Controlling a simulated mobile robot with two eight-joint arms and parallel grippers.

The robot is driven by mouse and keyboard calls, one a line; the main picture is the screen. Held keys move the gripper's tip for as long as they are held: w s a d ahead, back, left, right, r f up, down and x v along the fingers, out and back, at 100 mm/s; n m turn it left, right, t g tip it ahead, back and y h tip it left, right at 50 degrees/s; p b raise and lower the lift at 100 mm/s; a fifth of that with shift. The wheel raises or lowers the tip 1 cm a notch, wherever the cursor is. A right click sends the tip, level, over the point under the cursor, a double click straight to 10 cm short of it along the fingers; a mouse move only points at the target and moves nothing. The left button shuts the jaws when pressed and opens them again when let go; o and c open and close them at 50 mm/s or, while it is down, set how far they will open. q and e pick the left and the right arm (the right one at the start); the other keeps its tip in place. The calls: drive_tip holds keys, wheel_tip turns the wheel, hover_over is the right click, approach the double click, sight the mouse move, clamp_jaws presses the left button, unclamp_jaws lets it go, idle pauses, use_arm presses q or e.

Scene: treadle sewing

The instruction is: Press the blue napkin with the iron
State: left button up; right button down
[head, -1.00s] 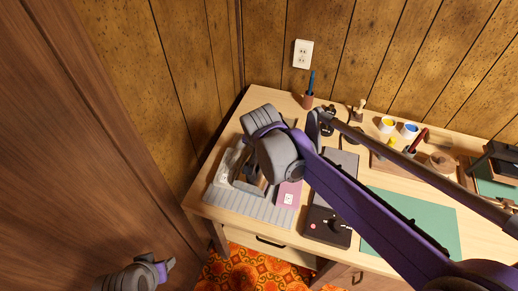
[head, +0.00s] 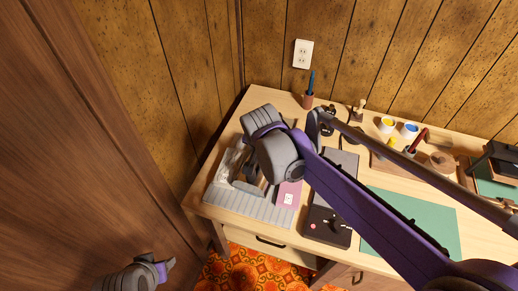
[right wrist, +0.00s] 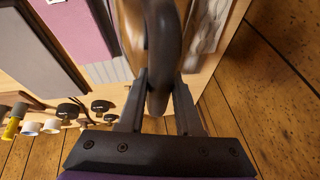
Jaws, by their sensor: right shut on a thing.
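My right gripper (right wrist: 160,80) is shut on the black curved handle of the iron (right wrist: 163,35), seen close up in the right wrist view. In the head view the iron (head: 247,187) is mostly hidden under my right wrist, over the left part of the grey striped mat (head: 250,207). A pale, patterned cloth (head: 224,166) lies beside it and also shows in the right wrist view (right wrist: 205,25). I see no clearly blue cloth; whether this is the napkin I cannot tell. My left gripper (head: 168,266) is low at the left, away from the table; its jaws are unclear.
A pink booklet (head: 289,194) lies right of the mat, beside a dark box (head: 327,226) and a grey panel (head: 345,165). A green mat (head: 425,220) is farther right. A pen cup (head: 308,101) and small pots (head: 388,126) stand at the back, by the wall.

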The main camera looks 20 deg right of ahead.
drive_tip(key=shift+w+r+p, duration=0.15)
drive_tip(key=shift+r+p, duration=2.9)
drive_tip(key=shift+r, duration=1)
drive_tip(key=shift+f, duration=0.1)
